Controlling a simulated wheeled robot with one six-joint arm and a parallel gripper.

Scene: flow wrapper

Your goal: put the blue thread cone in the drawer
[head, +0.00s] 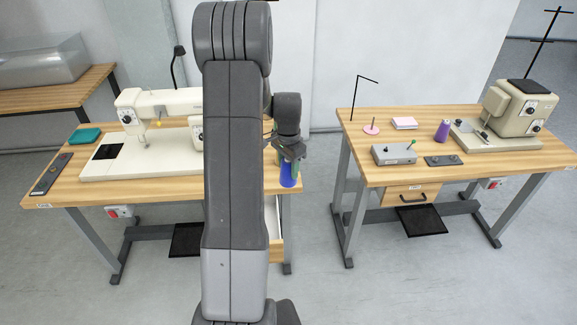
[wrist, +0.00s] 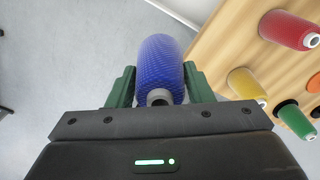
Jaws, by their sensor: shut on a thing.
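The blue thread cone (head: 288,176) hangs below my gripper (head: 286,150) at the right end of the left table. In the wrist view the blue cone (wrist: 160,68) sits between the two green fingers of my gripper (wrist: 160,88), which are shut on it. A pale open drawer (head: 274,222) shows partly under the right end of the left table; my arm hides much of it. The right table has a wooden drawer (head: 410,194) with a dark handle, and it looks closed.
The left table (head: 62,190) carries a cream sewing machine (head: 150,105). The wrist view shows a red cone (wrist: 288,30), a yellow cone (wrist: 246,86) and a green cone (wrist: 296,122) on the wood. The right table holds a purple cone (head: 442,131) and another machine (head: 515,115).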

